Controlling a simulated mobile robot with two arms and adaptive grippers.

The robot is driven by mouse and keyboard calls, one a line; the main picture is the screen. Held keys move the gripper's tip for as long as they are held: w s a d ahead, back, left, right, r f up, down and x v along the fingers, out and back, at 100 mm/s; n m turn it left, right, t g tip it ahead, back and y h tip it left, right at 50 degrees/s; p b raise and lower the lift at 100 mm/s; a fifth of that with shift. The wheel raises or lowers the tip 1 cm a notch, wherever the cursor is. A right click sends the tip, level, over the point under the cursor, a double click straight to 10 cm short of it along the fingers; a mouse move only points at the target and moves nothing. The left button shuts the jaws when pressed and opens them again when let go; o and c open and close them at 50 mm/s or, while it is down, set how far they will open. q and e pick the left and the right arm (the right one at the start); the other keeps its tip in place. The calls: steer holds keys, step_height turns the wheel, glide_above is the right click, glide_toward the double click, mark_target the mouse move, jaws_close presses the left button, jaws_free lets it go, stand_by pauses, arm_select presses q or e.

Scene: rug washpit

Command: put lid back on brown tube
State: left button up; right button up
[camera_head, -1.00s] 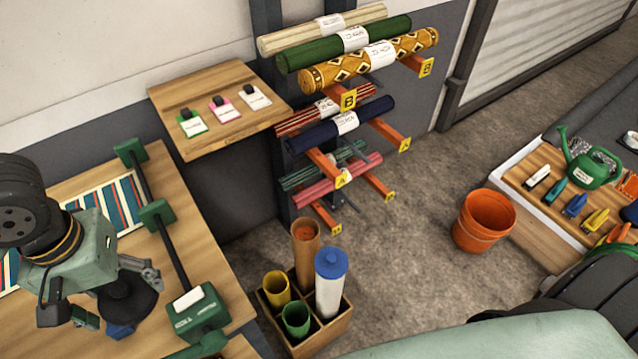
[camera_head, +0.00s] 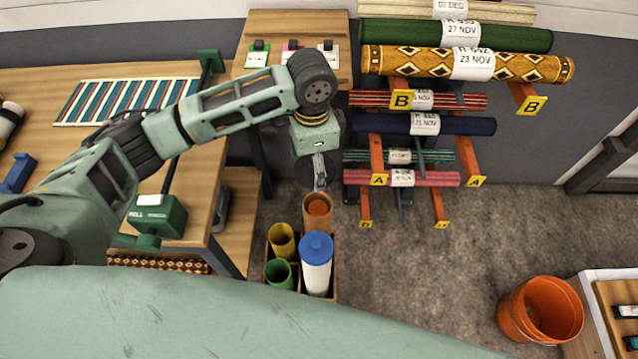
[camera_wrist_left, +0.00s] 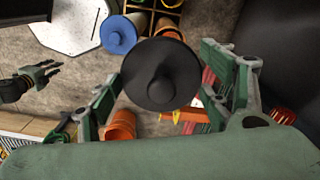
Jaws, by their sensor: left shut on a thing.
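The brown tube (camera_head: 317,222) stands upright and open-topped at the back right of a wooden crate, with an orange inside showing. The round black lid (camera_wrist_left: 160,78) with a central knob is between the fingers of my left gripper (camera_head: 320,185). In the head view the lid is mostly hidden behind the gripper. The gripper is just above the tube's mouth; lid and tube look apart. In the wrist view part of the tube (camera_wrist_left: 168,28) shows beyond the lid's edge. My right gripper (camera_wrist_left: 52,70) shows small at the left of the wrist view, its fingers apart and empty.
The crate (camera_head: 330,270) also holds a blue-capped white tube (camera_head: 317,270), a yellow tube (camera_head: 282,243) and a green tube (camera_head: 279,273). A rack of rolled rugs (camera_head: 465,65) stands close behind. An orange bucket (camera_head: 541,309) is on the floor at right; floor between is clear.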

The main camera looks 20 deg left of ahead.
arm_select(q)
steer(key=f+m, duration=0.2)
steer(key=w+f+m, duration=0.1)
steer(key=f+m, duration=0.1)
steer(key=f, duration=0.1)
steer(key=w+f+m, duration=0.1)
steer(key=f+m, duration=0.1)
steer(key=f, duration=0.1)
steer(key=shift+w, duration=0.1)
steer(key=f+m+b, duration=0.1)
steer(key=f, duration=0.2)
steer(key=f+m+b, duration=0.1)
steer(key=f+b, duration=0.1)
steer(key=f, duration=0.1)
steer(key=f+m+b, duration=0.2)
steer(key=f, duration=0.1)
steer(key=shift+w+a+f, duration=0.15)
steer(key=shift+w+f, duration=0.1)
steer(key=shift+f+b, duration=0.3)
steer(key=shift+f, duration=0.7)
arm_select(e)
step_height(320, 180, down, 6)
steer(key=shift+a, duration=0.45)
steer(key=shift+d, duration=0.4)
steer(key=shift+r, duration=0.35)
steer(key=shift+a, duration=0.2)
